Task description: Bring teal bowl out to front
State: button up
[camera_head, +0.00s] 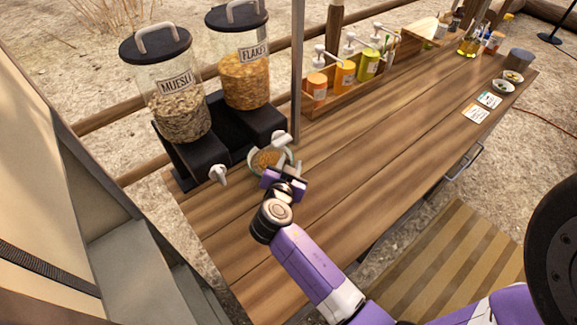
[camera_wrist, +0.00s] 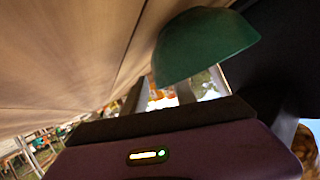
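The teal bowl (camera_head: 256,161) stands at the left end of the wooden counter, under the spout of the flakes dispenser. Golden-brown food shows inside it. In the wrist view the bowl (camera_wrist: 205,45) is a dark green shape at the top centre right, just beyond the fingers. My gripper (camera_head: 279,172) is at the bowl's near side and hides part of it. The wrist view shows a gap between the fingers (camera_wrist: 160,94), so it looks open. Whether a finger touches the rim cannot be told.
The flakes dispenser (camera_head: 245,80) and muesli dispenser (camera_head: 178,105) stand close behind and left of the bowl, with a post (camera_head: 297,75) to the right. A wooden bottle rack (camera_head: 338,97) lines the back edge. The counter's front middle (camera_head: 345,180) is clear.

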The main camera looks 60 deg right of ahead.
grip_shut()
jog(key=shift+s, duration=0.1)
jog(key=shift+s+a+f+b, duration=0.15)
jog(key=shift+s+a, duration=0.25)
jog(key=shift+s, duration=0.9)
jog(key=shift+s+a+r+b, duration=0.15)
jog(key=shift+s+a, duration=0.25)
jog(key=shift+s, duration=0.85)
jog(key=shift+s+a+f+b, duration=0.2)
jog(key=shift+s+a, duration=0.2)
jog(key=shift+s, duration=0.9)
jog(key=shift+s+a+b, duration=0.4)
jog(key=shift+s, duration=1)
jog(key=shift+s+a+b, duration=0.4)
jog(key=shift+s, duration=1.05)
jog(key=shift+s+a+b, duration=0.4)
jog(key=shift+s, duration=1)
jog(key=shift+s+a+r, duration=0.1)
jog(key=shift+s+r, duration=0.05)
jog(key=shift+s, duration=0.2)
